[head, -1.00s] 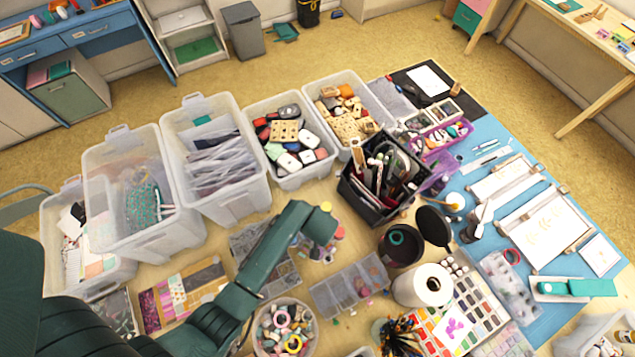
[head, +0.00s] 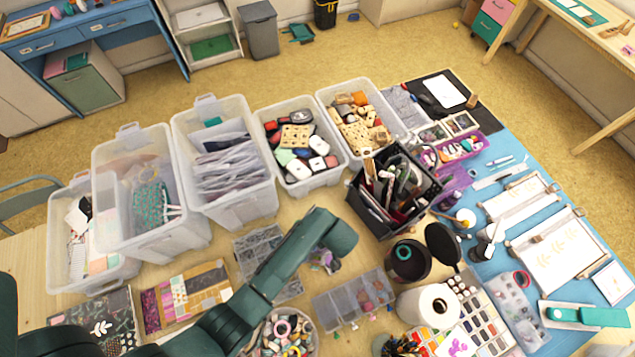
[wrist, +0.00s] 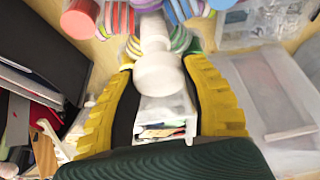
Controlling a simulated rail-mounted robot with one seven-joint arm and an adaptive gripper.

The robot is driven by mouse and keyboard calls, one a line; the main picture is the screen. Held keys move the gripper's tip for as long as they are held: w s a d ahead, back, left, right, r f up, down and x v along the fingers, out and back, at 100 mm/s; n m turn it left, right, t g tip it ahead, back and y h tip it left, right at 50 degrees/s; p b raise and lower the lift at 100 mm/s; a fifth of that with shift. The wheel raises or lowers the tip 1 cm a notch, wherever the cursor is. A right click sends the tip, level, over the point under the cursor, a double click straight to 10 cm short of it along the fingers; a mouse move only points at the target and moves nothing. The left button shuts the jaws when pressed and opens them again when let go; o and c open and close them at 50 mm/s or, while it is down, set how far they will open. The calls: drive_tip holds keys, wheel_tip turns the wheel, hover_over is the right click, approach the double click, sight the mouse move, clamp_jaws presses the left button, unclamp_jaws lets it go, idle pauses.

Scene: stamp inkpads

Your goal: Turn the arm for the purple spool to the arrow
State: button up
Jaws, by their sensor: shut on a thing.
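In the wrist view, a white stand with a round-knobbed white part (wrist: 158,72) lies between the yellow fingers of my gripper (wrist: 162,68). My gripper is shut on this white part. Striped coloured spools surround the top of the stand: a purple one (wrist: 172,11) at the upper middle, with red, blue, orange and green ones around it. The spools are cut off by the frame's top edge, and no arrow can be made out. In the head view, my arm's end covers most of the stand; only a small coloured part (head: 325,260) shows below it.
A black caddy of tools (head: 395,190) stands close to the right of my arm.

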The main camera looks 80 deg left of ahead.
drive_tip(key=shift+s+d+f, duration=0.1)
drive_tip(key=shift+f, duration=0.15)
drive_tip(key=o, duration=1.3)
drive_tip(key=shift+r, duration=0.1)
drive_tip(key=shift+r, duration=0.1)
drive_tip(key=shift+r, duration=0.3)
drive_tip(key=v, duration=1.1)
drive_tip(key=shift+d+r, duration=0.1)
drive_tip(key=shift+w, duration=0.2)
